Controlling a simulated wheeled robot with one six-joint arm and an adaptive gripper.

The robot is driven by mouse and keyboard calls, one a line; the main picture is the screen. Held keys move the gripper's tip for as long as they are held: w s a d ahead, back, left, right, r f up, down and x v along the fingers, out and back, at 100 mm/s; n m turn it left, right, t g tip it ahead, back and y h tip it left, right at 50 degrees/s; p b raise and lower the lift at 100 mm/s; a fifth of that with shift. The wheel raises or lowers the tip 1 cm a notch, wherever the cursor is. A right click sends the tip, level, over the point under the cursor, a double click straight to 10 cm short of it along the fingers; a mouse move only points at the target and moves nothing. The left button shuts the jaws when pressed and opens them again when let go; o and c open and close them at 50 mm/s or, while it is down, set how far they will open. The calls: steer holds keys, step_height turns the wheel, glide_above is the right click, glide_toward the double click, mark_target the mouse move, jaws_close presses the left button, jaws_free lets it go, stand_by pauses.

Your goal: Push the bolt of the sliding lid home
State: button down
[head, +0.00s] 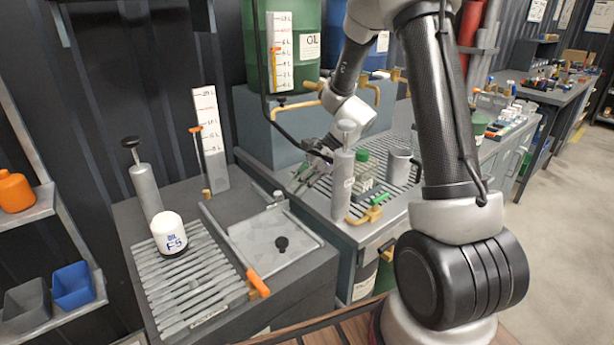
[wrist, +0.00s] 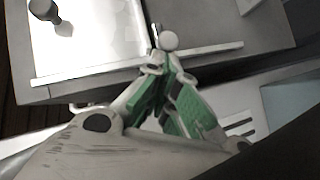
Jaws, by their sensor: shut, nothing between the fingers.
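The sliding lid (head: 268,243) is a flat grey plate with a black knob (head: 282,243), set in the top of the left cabinet. The wrist view shows the pale lid (wrist: 100,38) and its dark knob (wrist: 45,10) at upper left. A small bolt (head: 278,196) with a light round head stands at the lid's far edge; its head (wrist: 169,40) is just beyond my fingertips in the wrist view. My gripper (head: 298,180) is shut and empty, with green finger pads (wrist: 170,75). I cannot tell whether it touches the bolt.
An orange-handled lever (head: 258,284) lies along the lid's left side. A grey pump cylinder (head: 343,185) stands right of my gripper, near a green-capped bottle (head: 362,170).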

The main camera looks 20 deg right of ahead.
steer(key=shift+a+f, duration=0.3)
steer(key=shift+f, duration=0.1)
steer(key=shift+a, duration=0.1)
steer(key=shift+s+a, duration=0.25)
steer(key=shift+a, duration=0.7)
